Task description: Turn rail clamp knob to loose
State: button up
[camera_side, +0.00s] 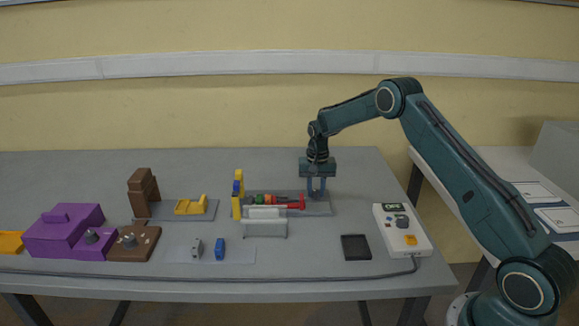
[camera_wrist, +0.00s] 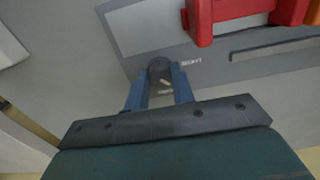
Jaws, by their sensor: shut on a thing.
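The rail clamp knob (camera_wrist: 160,73) is a dark round knob with a pale mark, seen in the wrist view between the two blue fingers. My gripper (camera_wrist: 163,88) is shut on it. In the side view my gripper (camera_side: 316,192) points straight down at the right end of the grey base plate (camera_side: 322,209). The knob is hidden there by the fingers. A small printed label (camera_wrist: 190,62) sits beside the knob, too small to read surely. A red part (camera_wrist: 228,17) of the rail assembly lies close by; it also shows in the side view (camera_side: 290,202).
A white control box (camera_side: 402,232) with a cable stands right of the plate, and a black tray (camera_side: 356,247) in front. A pale grey block (camera_side: 265,229) stands before the rail. Purple boxes (camera_side: 62,235) and brown blocks (camera_side: 143,190) stand left.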

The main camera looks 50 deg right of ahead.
aim_at(316, 191)
jog(key=n, duration=0.4)
jog(key=shift+n, duration=0.3)
jog(key=n, duration=0.4)
jog(key=shift+r, duration=0.1)
jog(key=shift+n, duration=0.4)
jog(key=o, duration=1)
notch_tip(316, 191, up, 14)
jog(key=shift+f, duration=0.1)
